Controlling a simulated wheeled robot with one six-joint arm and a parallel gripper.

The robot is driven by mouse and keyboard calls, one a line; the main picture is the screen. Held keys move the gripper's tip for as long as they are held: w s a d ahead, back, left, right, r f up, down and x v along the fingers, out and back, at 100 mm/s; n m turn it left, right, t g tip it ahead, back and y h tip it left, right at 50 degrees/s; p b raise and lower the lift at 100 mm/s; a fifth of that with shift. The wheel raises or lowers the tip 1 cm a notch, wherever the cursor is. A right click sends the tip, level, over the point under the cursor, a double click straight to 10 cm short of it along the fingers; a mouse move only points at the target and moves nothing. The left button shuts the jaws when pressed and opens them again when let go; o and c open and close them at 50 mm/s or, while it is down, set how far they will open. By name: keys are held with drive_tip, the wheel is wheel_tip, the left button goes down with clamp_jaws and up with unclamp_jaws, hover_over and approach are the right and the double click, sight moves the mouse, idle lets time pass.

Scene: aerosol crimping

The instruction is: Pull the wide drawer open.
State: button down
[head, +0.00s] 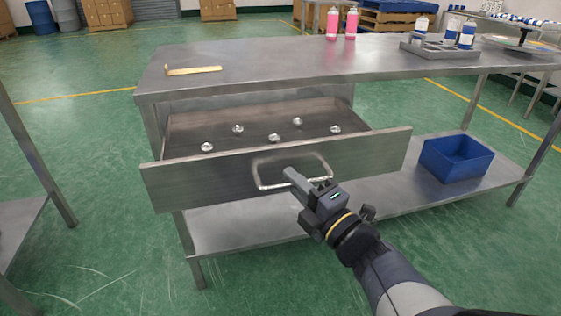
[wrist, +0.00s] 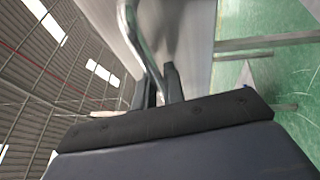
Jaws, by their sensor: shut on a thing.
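The wide drawer (head: 270,175) under the steel table is pulled out, and its inside shows. Several small silvery valve-like pieces lie on its floor. A bent-bar handle (head: 328,172) is fixed to the drawer front. My gripper (head: 292,177) is at the lower middle of the handle in the head view. In the wrist view the handle bar (wrist: 146,52) runs down to the fingers of my gripper (wrist: 160,88), which are shut on it. The exact contact is partly hidden by the fingers.
The steel table (head: 290,68) carries a brass-coloured strip (head: 193,70), two pink bottles (head: 342,22) and a grey tray (head: 438,49) with white-and-blue cans. A blue bin (head: 457,158) stands on the lower shelf (head: 240,230). Another table's edge is at far left. Green floor is free in front.

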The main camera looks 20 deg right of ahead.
drive_tip(key=shift+s, duration=0.7)
drive_tip(key=c, duration=1.5)
unclamp_jaws()
drive_tip(key=v, duration=1)
drive_tip(key=shift+s+d+p, duration=0.2)
drive_tip(key=shift+s+p, duration=0.1)
drive_tip(key=shift+p, duration=0.15)
drive_tip(key=shift+f, duration=0.1)
drive_tip(key=shift+w+a, duration=0.1)
drive_tip(key=shift+w, duration=0.05)
drive_tip(key=x, duration=0.8)
